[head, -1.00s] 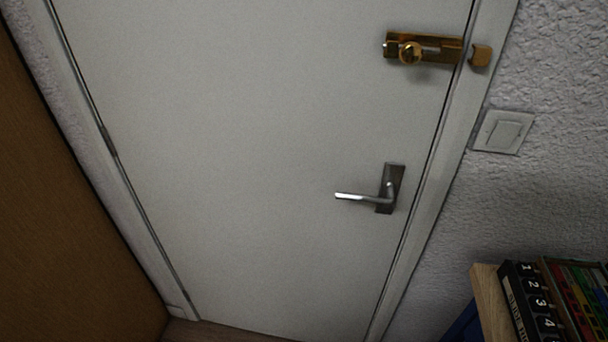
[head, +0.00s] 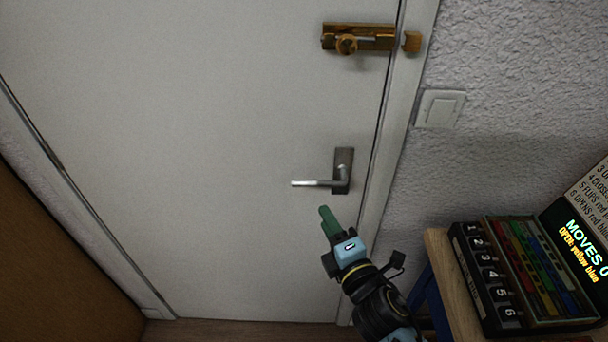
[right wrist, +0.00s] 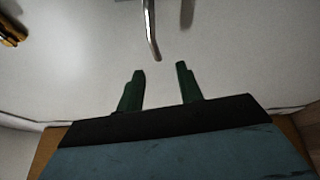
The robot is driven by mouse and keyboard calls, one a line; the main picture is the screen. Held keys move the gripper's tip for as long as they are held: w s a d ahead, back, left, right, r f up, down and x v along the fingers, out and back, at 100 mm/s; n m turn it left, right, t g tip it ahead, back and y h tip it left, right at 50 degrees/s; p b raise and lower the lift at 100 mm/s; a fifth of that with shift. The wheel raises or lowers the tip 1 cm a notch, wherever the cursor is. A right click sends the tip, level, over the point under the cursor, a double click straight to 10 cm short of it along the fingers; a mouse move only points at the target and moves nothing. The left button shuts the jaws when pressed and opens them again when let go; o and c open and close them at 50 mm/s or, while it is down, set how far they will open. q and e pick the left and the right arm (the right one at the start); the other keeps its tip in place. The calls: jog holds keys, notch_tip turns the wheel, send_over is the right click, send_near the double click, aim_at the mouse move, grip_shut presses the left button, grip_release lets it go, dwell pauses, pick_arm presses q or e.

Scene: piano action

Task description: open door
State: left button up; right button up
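The white door (head: 200,130) fills most of the head view and looks closed in its frame. Its silver lever handle (head: 322,183) points left from a dark plate near the right edge. A brass bolt (head: 360,38) is mounted higher up, with its catch (head: 411,42) on the frame. My right gripper (head: 326,212) is just below the handle and apart from it. In the right wrist view its two green fingers (right wrist: 160,72) are spread, with nothing between them. The handle (right wrist: 150,30) hangs just ahead of the fingertips there. My left gripper is not in view.
A light switch (head: 440,108) is on the rough wall right of the frame. A small wooden table (head: 440,255) at lower right carries a numbered puzzle box (head: 490,285) and a lit display (head: 580,245), close to my right arm. A brown panel (head: 60,270) stands at left.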

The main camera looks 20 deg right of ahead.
aim_at(309, 186)
jog(key=w, duration=0.4)
jog(key=w+a, duration=0.1)
jog(key=w, duration=0.4)
jog(key=w+r, duration=0.1)
jog(key=w, duration=0.3)
jog(key=shift+w+a+p, duration=0.15)
jog(key=shift+a+p, duration=0.1)
jog(key=shift+p, duration=0.1)
grip_shut()
